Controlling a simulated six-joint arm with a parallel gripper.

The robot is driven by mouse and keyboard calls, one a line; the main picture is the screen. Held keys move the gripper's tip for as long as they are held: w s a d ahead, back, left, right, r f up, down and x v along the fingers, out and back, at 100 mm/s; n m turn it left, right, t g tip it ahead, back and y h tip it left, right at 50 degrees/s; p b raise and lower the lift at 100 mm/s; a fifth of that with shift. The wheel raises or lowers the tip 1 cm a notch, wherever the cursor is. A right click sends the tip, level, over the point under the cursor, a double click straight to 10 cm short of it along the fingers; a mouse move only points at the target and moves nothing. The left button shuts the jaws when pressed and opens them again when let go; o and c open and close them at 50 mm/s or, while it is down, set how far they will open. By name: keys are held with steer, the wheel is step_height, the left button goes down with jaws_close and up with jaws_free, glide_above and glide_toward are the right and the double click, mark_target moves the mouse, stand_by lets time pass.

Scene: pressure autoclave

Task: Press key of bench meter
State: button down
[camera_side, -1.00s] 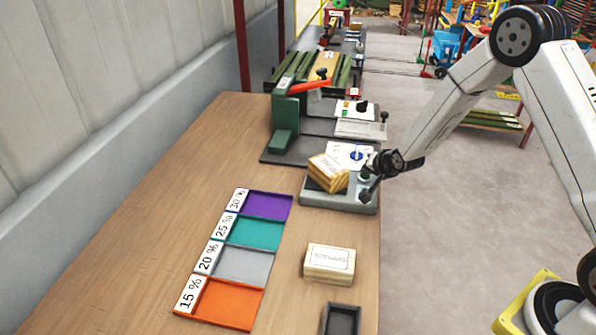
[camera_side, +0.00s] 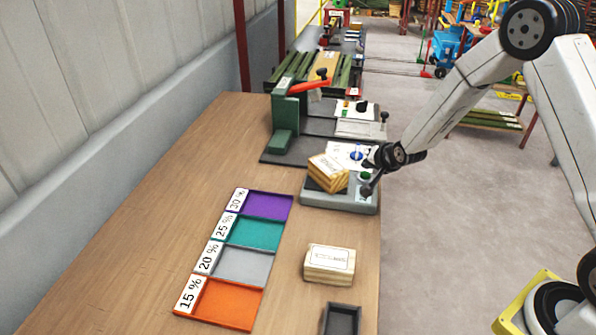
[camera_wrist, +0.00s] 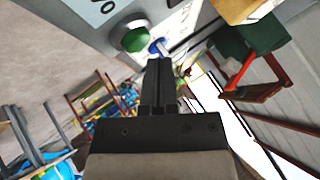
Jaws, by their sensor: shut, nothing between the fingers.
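The bench meter (camera_side: 330,200) is a grey box on the right edge of the workbench, with a wooden block (camera_side: 328,172) lying on its left part. A green round key (camera_side: 364,176) is at its right end. In the wrist view the green key (camera_wrist: 130,39) sits in a pale ring, just left of and beyond my fingertips.
Another wooden block (camera_side: 330,262) and a dark tray (camera_side: 342,319) lie nearer on the bench. Coloured trays (camera_side: 228,303) with percent labels line the left. A green press with a red lever (camera_side: 310,86) stands behind the meter. A blue knob (camera_wrist: 157,46) is just beyond my fingertips.

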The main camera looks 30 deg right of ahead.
mark_target(367, 176)
steer(key=shift+r, duration=2.4)
steer(key=shift+s, duration=0.1)
